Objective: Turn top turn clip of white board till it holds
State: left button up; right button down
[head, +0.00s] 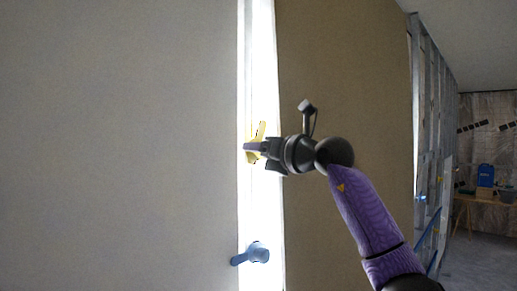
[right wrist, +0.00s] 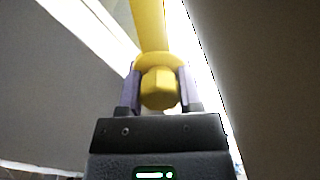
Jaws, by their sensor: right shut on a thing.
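The yellow top turn clip (head: 262,129) sits on the bright strip between two panels, its arm near upright with the top leaning slightly right. My right gripper (head: 254,147) reaches it from the right. In the right wrist view, the purple fingers of the gripper (right wrist: 158,92) are shut on the clip's yellow hex knob (right wrist: 160,88), one on each side. The clip's arm (right wrist: 150,25) runs up and away from the knob. The pale white board (head: 120,150) fills the left of the head view. My left gripper is not in view.
A blue turn clip (head: 257,253) sits lower on the same strip, its arm pointing left. A brown panel (head: 345,100) stands right of the strip, behind my right arm. Metal studs (head: 425,130) and a wooden table (head: 487,201) are farther right.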

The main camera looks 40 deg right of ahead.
jog(key=n+p, duration=0.6)
jog(key=n, duration=1.6)
jog(key=shift+n, duration=0.4)
dwell(0.3)
jog(key=c, duration=0.6)
grip_release()
jog(key=shift+o, duration=0.2)
